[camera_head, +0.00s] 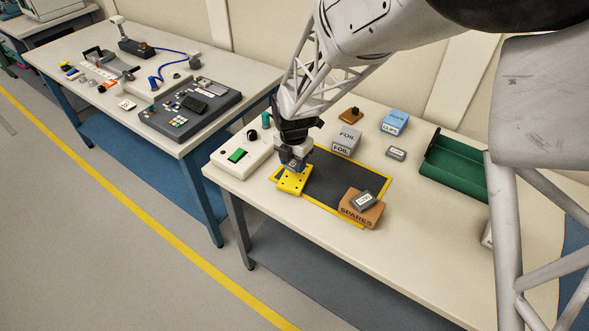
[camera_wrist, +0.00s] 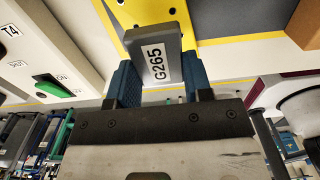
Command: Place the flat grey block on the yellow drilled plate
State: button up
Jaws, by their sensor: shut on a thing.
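My gripper (camera_head: 292,158) is shut on a flat grey block with a white G265 label; the block (camera_wrist: 155,52) shows clearly between the blue fingers in the wrist view. In the head view the gripper points down over the yellow drilled plate (camera_head: 291,185), and its fingers mostly hide the block. The plate (camera_wrist: 119,20) lies beyond the block in the wrist view, partly covered by it. Whether the block touches the plate I cannot tell.
The plate lies at the left end of a yellow-edged dark mat (camera_head: 328,191). A SPARES box (camera_head: 362,212) with a grey labelled block (camera_head: 363,200) on top stands at the mat's right. A switch box (camera_head: 240,157) is close left. FOIL box (camera_head: 346,139) and green tray (camera_head: 455,172) stand behind.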

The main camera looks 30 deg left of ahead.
aim_at(294, 164)
jog(key=shift+f, duration=1.95)
jog(key=shift+f, duration=0.15)
jog(key=o, duration=1)
jog(key=shift+c, duration=0.2)
notch_tip(294, 164, up, 12)
jog(key=shift+r, duration=0.15)
